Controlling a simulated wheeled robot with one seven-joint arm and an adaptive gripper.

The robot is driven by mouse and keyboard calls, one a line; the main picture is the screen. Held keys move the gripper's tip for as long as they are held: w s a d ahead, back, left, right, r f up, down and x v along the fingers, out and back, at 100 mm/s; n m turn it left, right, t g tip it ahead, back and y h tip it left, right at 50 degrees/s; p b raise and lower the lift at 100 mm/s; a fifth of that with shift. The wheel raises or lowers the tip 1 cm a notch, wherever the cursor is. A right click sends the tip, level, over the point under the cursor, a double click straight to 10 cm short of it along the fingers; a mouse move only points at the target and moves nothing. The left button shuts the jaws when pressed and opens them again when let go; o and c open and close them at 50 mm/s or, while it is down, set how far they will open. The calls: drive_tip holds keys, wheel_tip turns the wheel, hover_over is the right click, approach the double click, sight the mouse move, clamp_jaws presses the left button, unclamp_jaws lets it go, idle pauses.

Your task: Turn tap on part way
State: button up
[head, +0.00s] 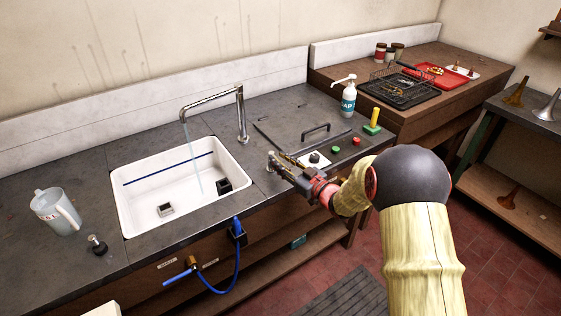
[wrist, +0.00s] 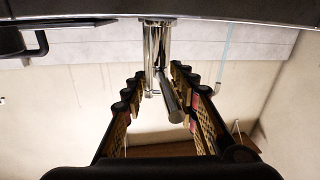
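The chrome tap (head: 241,112) stands behind the sink's right end, its spout reaching left over the basin. A thin pale-blue stream of water (head: 193,165) falls from the spout into the white sink (head: 140,180). In the wrist view, which looks upside down, the tap's column (wrist: 157,42) is ahead, with a rod-like lever (wrist: 171,98) pointing toward me. My gripper (head: 276,163) is open near the sink's right edge; its fingers (wrist: 155,88) stand on either side of the lever. Contact with the lever cannot be told. In the head view the lever is hard to make out.
A clear jug (head: 57,211) stands left of the sink. A soap bottle (head: 348,98), green and red buttons (head: 335,149) and a lid with a handle (head: 315,130) lie to the right. A blue hose (head: 237,262) hangs at the front edge.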

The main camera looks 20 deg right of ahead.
idle(0.3)
drive_tip(key=v, duration=1.2)
